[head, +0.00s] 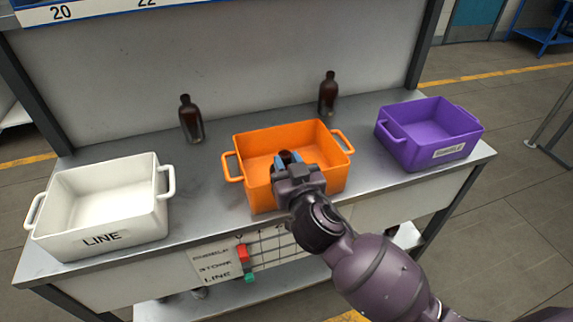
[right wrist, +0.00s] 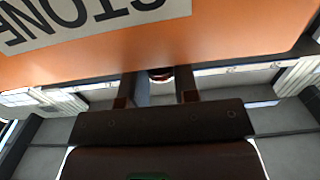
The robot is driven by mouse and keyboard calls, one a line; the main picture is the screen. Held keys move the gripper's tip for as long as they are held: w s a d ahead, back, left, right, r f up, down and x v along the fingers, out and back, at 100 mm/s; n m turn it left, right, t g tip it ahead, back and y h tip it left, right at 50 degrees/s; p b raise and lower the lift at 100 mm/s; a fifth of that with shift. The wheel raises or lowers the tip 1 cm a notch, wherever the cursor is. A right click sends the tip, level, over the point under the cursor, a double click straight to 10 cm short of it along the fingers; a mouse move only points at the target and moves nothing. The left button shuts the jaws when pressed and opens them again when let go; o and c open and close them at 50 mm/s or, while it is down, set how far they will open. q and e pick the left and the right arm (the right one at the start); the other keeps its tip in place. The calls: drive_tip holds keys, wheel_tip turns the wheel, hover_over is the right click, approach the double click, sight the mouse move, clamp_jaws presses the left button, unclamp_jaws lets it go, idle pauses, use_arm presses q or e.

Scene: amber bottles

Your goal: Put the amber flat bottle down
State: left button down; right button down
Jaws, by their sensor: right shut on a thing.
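My right gripper (head: 283,161) is shut on the amber flat bottle (head: 286,156), and only a small dark part of it shows between the fingers. In the right wrist view the bottle (right wrist: 160,74) is a small reddish-brown round shape between the two fingertips. In the head view the gripper overlaps the front of the orange crate (head: 244,148). I cannot tell how far the bottle is from the crate's wall or floor; its lower part is hidden. My left gripper is not in view.
A white crate (head: 135,216) labelled LINE stands at the left, a purple crate (head: 412,155) at the right. Two brown bottles stand at the back, one left (head: 190,120) and one right (head: 328,95). The grey table (head: 205,180) is bare between the white and orange crates.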

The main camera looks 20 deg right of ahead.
drive_tip(key=shift+f, duration=0.1)
drive_tip(key=shift+f, duration=0.15)
drive_tip(key=c, duration=0.9)
unclamp_jaws()
drive_tip(key=shift+o, duration=0.2)
drive_tip(key=shift+r, duration=0.3)
drive_tip(key=s, duration=1.2)
drive_tip(key=shift+d+f, duration=0.2)
drive_tip(key=s+d+f+g, duration=0.3)
drive_tip(key=s+d+f, duration=0.3)
drive_tip(key=f, duration=0.5)
drive_tip(key=s+d+f+g, duration=0.4)
drive_tip(key=s+d+f, duration=0.2)
drive_tip(key=s+f, duration=0.3)
wheel_tip(320, 180, down, 2)
drive_tip(key=shift+d+f+n+h, duration=0.2)
drive_tip(key=shift+d+n+h, duration=0.1)
drive_tip(key=shift+n, duration=0.1)
